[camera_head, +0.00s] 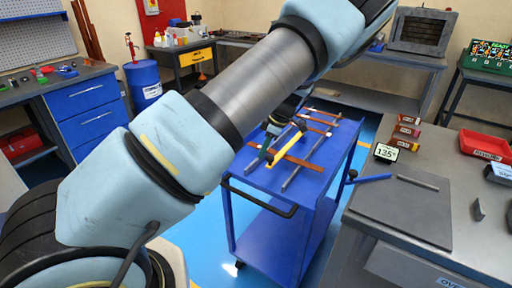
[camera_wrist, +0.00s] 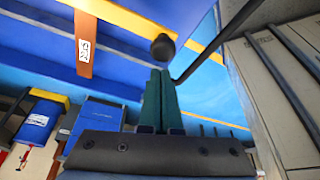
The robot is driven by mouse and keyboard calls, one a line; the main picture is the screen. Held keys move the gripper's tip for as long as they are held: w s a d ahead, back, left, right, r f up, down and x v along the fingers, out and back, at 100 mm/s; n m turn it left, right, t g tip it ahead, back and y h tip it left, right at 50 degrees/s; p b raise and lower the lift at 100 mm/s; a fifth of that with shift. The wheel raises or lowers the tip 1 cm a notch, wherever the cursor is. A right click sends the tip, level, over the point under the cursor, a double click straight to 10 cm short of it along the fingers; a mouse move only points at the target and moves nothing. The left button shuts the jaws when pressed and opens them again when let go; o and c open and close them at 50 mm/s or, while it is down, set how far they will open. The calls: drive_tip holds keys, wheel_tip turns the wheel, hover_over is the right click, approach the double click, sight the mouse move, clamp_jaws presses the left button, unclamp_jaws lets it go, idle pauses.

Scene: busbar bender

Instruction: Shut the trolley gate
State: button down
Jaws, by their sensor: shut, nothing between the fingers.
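The blue trolley (camera_head: 262,178) stands in the middle of the head view, with grey rails and copper-coloured bars across its top. A black handle (camera_head: 258,199) runs along its near side. I cannot clearly make out which part is the gate. My gripper (camera_head: 262,157) is over the trolley top, partly behind my arm, beside a yellow bar (camera_head: 286,150). In the wrist view its dark green fingers (camera_wrist: 160,76) are together and empty.
A grey bench (camera_head: 410,205) stands close to the trolley's right, with a blue lever (camera_head: 372,178) reaching between them. Blue drawers (camera_head: 85,103) and a blue drum (camera_head: 143,82) are at left. Blue floor (camera_head: 210,235) is open left of the trolley.

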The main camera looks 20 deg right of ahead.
drive_tip(key=shift+s+d, duration=0.45)
drive_tip(key=shift+s, duration=0.2)
